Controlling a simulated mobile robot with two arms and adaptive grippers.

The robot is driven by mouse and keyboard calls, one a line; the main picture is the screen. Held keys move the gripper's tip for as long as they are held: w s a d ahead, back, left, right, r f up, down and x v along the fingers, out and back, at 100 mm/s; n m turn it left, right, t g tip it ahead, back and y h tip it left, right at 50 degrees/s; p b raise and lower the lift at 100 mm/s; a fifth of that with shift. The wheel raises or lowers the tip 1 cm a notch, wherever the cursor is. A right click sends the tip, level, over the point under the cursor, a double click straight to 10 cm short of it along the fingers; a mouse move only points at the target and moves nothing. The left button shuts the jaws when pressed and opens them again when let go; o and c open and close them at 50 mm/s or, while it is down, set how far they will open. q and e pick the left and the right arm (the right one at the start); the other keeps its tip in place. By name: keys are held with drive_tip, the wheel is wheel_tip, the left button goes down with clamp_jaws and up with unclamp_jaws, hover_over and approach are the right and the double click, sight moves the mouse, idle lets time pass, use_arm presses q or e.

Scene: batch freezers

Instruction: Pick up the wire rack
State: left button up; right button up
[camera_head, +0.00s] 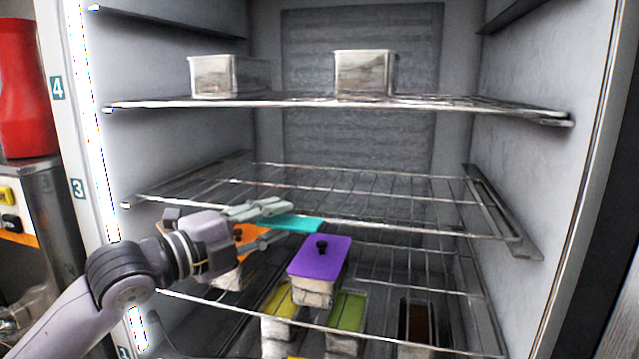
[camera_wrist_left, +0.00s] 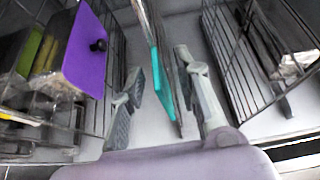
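The wire rack (camera_head: 372,190) in the middle of the cabinet, by label 3, is empty on top and lies level. My left gripper (camera_head: 275,222) is at its front edge, left of the middle, with one finger above and one below. In the left wrist view the gripper (camera_wrist_left: 163,95) is open, and the rack (camera_wrist_left: 146,22) shows edge-on between the fingers, with gaps on both sides. A flat teal piece (camera_head: 297,223) lies just under the rack's front edge, also between the fingers. My right gripper is not in view.
The upper rack (camera_head: 480,103) holds two metal containers (camera_head: 226,76) (camera_head: 364,72). Below stand containers with a purple lid (camera_head: 322,254) and an orange lid (camera_head: 243,238), on or near the lower rack (camera_head: 440,342). Cabinet walls close off both sides.

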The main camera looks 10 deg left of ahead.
sight(286, 216)
use_arm(q)
drive_tip(key=shift+w+d+r+p, duration=0.25)
drive_tip(key=shift+w+p, duration=0.1)
drive_tip(key=shift+p, duration=0.05)
drive_tip(key=p+x, duration=0.2)
drive_tip(key=x, duration=0.1)
drive_tip(key=shift+w+d, duration=0.15)
drive_tip(key=shift+d, duration=0.05)
drive_tip(key=shift+w+d+f, duration=0.2)
drive_tip(key=shift+w+f, duration=0.05)
drive_tip(key=shift+w, duration=0.1)
drive_tip(key=shift+s+a, duration=0.1)
drive_tip(key=c, duration=0.4)
clamp_jaws()
drive_tip(key=shift+r, duration=0.1)
